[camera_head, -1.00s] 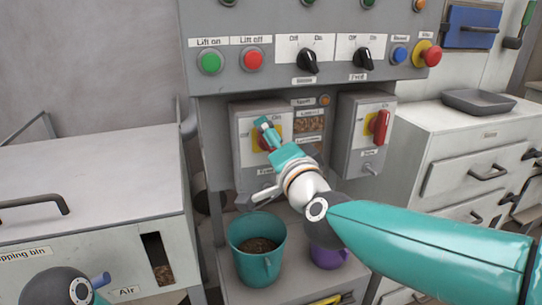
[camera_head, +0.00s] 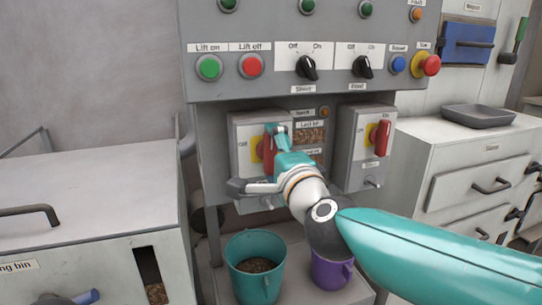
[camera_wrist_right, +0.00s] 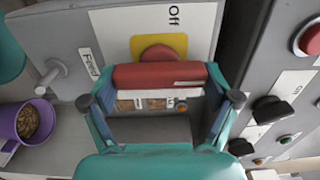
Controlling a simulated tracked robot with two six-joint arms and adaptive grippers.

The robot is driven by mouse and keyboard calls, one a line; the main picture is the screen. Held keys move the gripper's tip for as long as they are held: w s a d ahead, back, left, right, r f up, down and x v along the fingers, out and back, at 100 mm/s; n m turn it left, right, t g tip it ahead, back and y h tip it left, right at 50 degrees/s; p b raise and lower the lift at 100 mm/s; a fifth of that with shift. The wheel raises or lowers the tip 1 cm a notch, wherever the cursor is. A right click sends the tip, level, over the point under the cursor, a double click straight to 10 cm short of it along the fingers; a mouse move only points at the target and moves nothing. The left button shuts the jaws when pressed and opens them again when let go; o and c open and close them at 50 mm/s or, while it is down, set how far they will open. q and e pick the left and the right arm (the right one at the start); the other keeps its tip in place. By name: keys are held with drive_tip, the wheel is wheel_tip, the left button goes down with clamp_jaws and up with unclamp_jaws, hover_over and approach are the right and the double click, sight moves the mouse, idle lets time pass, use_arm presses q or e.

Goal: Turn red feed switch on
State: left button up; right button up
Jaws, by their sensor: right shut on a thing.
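The red feed switch handle (camera_head: 268,155) is on a yellow plate on the left grey switch box (camera_head: 243,130), marked Off on its left. It looks about upright. My right gripper (camera_head: 279,138) is shut on this handle, and partly hides it. In the right wrist view the red handle (camera_wrist_right: 158,76) lies across the picture between the two fingers of my right gripper (camera_wrist_right: 162,100). The Feed label shows beside it on the box. My left gripper is not in view.
A second box with a red handle (camera_head: 382,138) stands to the right. A teal bucket (camera_head: 257,282) of pellets and a purple cup (camera_head: 330,272) are below. The button panel (camera_head: 320,90) hangs above. A tray (camera_head: 478,116) lies on the right cabinet.

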drive_tip(key=shift+f, duration=0.35)
drive_tip(key=o, duration=0.9)
drive_tip(key=shift+d+r, duration=0.1)
drive_tip(key=shift+r, duration=0.1)
drive_tip(key=v, duration=1.2)
